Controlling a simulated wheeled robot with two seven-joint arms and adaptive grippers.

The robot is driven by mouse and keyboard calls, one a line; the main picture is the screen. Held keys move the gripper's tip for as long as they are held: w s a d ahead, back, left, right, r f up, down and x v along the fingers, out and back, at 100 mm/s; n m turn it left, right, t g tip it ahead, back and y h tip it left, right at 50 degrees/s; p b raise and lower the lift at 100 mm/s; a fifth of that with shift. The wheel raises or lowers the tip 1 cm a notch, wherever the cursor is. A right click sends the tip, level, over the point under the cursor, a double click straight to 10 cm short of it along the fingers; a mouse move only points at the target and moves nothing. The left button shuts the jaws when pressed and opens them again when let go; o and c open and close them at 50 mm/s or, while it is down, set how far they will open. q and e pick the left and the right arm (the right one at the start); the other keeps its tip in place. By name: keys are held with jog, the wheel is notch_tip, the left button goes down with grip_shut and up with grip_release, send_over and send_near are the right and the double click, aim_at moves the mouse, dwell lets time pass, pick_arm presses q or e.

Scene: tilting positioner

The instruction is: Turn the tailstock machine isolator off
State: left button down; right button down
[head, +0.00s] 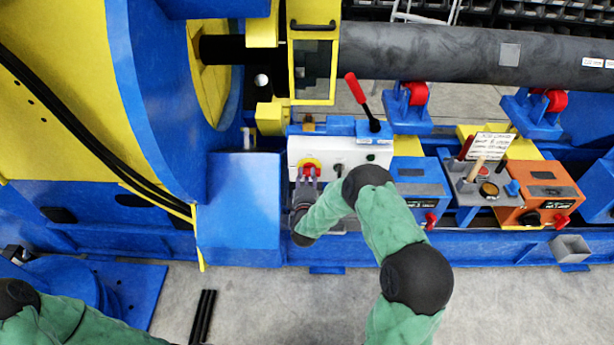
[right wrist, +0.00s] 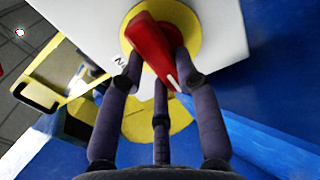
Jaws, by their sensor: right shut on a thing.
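The isolator is a red rotary handle on a round yellow plate, on the front of a white control box (head: 376,155). In the right wrist view the red handle (right wrist: 152,48) stands tilted on its yellow plate (right wrist: 190,22). My right gripper (head: 309,172) reaches up to the handle from below. In the right wrist view its fingers (right wrist: 155,75) are closed around the red handle, at its sides and underneath. Part of the handle's lower end is hidden by the fingers. The left arm shows at the lower left of the head view, but its gripper is out of view.
A lever with a red grip (head: 356,88) rises above the white box. A blue box (head: 420,180), a tool tray (head: 478,183) and an orange box (head: 541,188) stand to the right. A large blue and yellow wheel frame (head: 150,90) fills the left. The floor in front is mostly clear.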

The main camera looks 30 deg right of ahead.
dwell(0.4)
jog(key=c, duration=0.9)
grip_release()
jog(key=v, duration=1.2)
